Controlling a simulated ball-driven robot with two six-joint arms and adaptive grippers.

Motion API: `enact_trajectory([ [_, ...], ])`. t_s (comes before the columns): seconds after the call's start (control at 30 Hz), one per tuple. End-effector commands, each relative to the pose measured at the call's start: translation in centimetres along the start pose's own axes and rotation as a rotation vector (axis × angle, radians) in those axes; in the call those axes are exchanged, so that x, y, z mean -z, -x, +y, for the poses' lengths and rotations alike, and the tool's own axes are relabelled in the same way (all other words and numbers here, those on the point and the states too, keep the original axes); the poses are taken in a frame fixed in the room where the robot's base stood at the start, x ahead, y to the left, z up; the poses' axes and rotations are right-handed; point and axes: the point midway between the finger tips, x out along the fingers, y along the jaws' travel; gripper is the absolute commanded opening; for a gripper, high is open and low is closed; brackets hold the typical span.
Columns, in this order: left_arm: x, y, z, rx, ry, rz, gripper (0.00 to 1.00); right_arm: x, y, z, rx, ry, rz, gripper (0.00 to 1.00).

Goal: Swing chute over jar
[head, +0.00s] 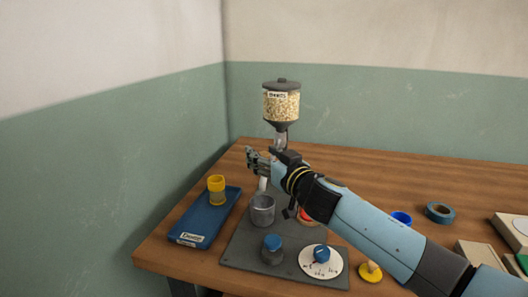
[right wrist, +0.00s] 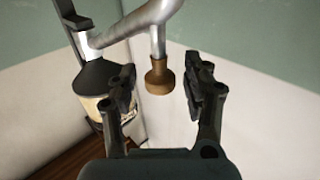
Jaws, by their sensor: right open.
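The dispenser's clear hopper (head: 281,104) of pale grains stands at the back of the board. A silver chute tube (right wrist: 130,24) shows in the right wrist view, with a stem ending in a brown knob (right wrist: 159,77). My right gripper (head: 256,162) is open in front of the dispenser and hides most of the chute in the head view. In the right wrist view the knob shows between the open fingers (right wrist: 160,88); contact cannot be told. An open grey jar (head: 262,210) stands on the dark board below the gripper. My left gripper is out of view.
A blue tray (head: 198,226) with a yellow-topped container (head: 216,188) lies left of the dark board (head: 240,250). A blue-capped container (head: 272,247) and a white dial (head: 320,262) are at the board's front. Blue tape (head: 440,212) lies right, beyond my forearm.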

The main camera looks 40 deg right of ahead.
Motion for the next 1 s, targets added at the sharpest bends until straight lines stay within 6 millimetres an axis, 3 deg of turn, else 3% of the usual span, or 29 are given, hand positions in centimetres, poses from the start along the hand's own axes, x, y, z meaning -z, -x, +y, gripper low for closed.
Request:
enact_trajectory([
  [0.27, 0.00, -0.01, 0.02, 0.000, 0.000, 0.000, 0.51, -0.05, -0.09, -0.02, 0.000, 0.000, 0.000, 0.47],
  [0.63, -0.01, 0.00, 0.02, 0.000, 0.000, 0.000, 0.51, -0.03, -0.07, -0.01, 0.000, 0.000, 0.000, 0.00],
  [1.0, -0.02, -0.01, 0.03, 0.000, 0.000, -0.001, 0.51, -0.07, -0.04, -0.06, 0.001, -0.001, -0.001, 0.00],
])
